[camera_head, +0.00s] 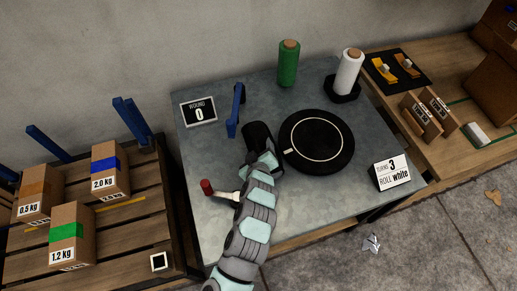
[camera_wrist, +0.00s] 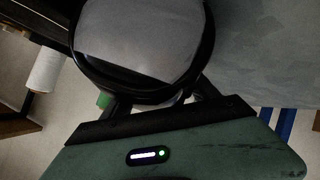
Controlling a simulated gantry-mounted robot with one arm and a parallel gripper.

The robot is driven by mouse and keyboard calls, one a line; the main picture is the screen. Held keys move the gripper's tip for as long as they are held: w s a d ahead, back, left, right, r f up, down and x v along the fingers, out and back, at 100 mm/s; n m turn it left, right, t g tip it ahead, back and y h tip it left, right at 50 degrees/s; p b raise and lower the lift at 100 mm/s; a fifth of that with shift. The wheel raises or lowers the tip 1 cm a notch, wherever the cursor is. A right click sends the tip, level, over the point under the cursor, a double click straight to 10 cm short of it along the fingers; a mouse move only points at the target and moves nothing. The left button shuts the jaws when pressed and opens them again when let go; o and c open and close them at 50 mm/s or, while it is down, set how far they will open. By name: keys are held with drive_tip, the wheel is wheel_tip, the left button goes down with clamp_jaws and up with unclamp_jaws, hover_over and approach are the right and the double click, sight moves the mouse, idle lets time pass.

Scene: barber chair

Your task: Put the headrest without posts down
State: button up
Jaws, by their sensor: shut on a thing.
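My gripper (camera_wrist: 160,105) is shut on a dark rounded thing (camera_wrist: 140,45), which has a grey face and a black rim in the wrist view. No posts show on it, and I cannot tell whether it is the headrest. In the head view, a black rounded shape (camera_head: 257,134) shows at the end of my arm, over the grey table (camera_head: 215,150), just left of the black turntable. My fingertips are mostly hidden there. I cannot tell whether the held thing touches the table. No barber chair is in view.
The table also holds a black turntable (camera_head: 318,142), a blue upright (camera_head: 236,110), a green roll (camera_head: 289,63), a white roll (camera_head: 348,72) and two signs. A red-knobbed crank (camera_head: 207,187) is beside my arm. Weighted boxes sit on the left pallet (camera_head: 110,225).

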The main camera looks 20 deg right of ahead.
drive_tip(key=o, duration=1.9)
drive_tip(key=shift+o, duration=0.2)
